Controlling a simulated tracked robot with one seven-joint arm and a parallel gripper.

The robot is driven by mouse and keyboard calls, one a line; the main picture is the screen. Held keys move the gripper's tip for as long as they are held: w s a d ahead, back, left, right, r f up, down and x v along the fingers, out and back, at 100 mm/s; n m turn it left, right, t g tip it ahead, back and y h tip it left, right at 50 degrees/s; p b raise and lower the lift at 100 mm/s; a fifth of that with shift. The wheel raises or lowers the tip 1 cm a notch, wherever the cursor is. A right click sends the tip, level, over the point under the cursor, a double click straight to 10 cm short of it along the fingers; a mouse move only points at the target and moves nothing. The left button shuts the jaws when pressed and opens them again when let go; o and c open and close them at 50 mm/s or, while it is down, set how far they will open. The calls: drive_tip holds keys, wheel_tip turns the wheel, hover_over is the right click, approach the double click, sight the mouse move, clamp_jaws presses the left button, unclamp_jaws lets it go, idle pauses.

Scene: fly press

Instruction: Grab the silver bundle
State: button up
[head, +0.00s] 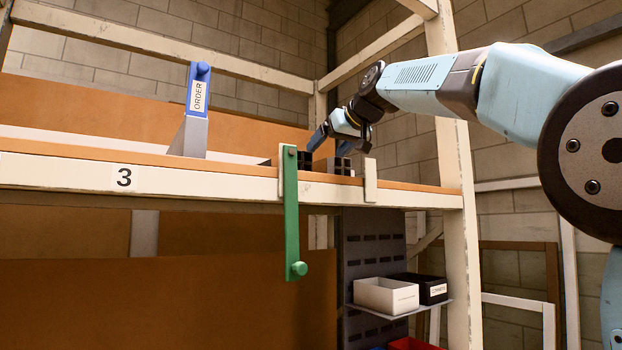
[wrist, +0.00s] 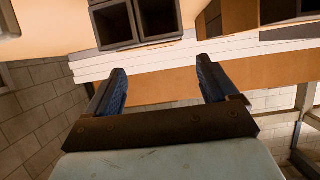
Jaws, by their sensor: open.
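The silver bundle (head: 341,167), a short block of grey square tubes, sits on the shelf (head: 230,178) near its right end. My gripper (head: 326,140) is open, just above and behind it in the head view. In the wrist view square tubes with grey rims and dark hollows (wrist: 135,40) show at the top edge, beyond and left of the middle between my open fingers (wrist: 158,65). They look like the silver bundle, but I cannot be sure. Nothing is between the fingers, and no contact shows.
A black bundle (head: 305,162) stands just left of the silver one, partly behind a green lever (head: 291,215) on the shelf front. A cream post (head: 370,180) rises right of it. A blue ORDER sign (head: 198,90) stands left. A white bin (head: 386,296) sits below.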

sight(315, 163)
drive_tip(key=shift+x, duration=3.8)
drive_tip(key=shift+d+r, duration=0.1)
drive_tip(key=shift+d, duration=0.05)
drive_tip(key=c, duration=1.4)
drive_tip(key=shift+r, duration=0.1)
drive_tip(key=shift+c, duration=0.2)
